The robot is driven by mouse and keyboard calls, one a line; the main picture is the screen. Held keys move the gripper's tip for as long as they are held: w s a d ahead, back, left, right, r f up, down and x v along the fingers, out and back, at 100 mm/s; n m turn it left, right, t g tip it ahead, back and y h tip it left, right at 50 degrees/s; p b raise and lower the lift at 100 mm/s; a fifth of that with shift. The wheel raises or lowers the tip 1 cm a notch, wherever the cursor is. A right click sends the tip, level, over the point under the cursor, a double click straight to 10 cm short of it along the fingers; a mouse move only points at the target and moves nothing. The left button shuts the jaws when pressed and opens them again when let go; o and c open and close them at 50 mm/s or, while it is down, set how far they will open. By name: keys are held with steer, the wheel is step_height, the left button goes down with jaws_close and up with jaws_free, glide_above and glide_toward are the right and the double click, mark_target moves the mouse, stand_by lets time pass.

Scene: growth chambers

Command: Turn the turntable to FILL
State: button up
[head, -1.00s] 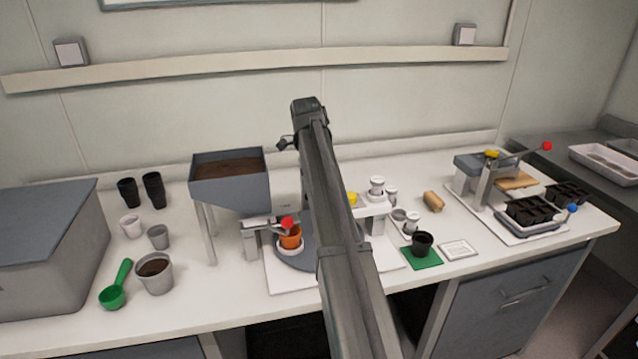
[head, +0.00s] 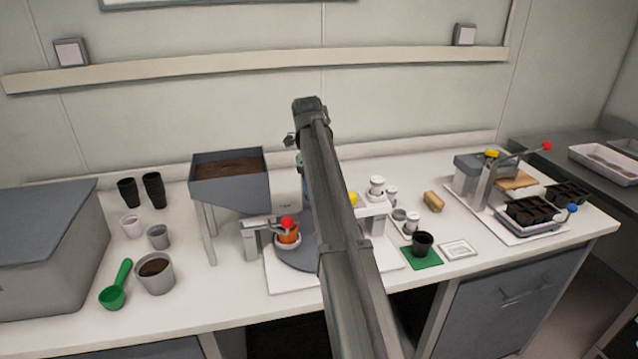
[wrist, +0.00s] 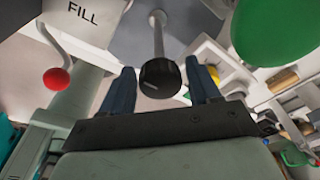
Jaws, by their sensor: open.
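The turntable (head: 291,258) is a grey disc on a white base in the head view, partly hidden behind my arm. An orange pot (head: 288,234) sits in a white ring at its left side, beside a red ball (head: 288,222). In the wrist view, a white block lettered FILL (wrist: 84,14) is at the upper left. A black knob (wrist: 159,78) on a grey rod stands between the fingers of my open gripper (wrist: 160,72); contact with either finger is unclear. In the head view my arm hides the gripper and knob.
A soil hopper (head: 232,185) stands behind and left of the turntable. The red-balled lever (wrist: 57,79) is left of my fingers, and a green round thing (wrist: 275,30) is at upper right. A black pot (head: 422,243) stands on a green mat to the right.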

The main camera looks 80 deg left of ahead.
steer(key=shift+r, duration=0.1)
steer(key=shift+r, duration=3.4)
steer(key=shift+w, duration=0.1)
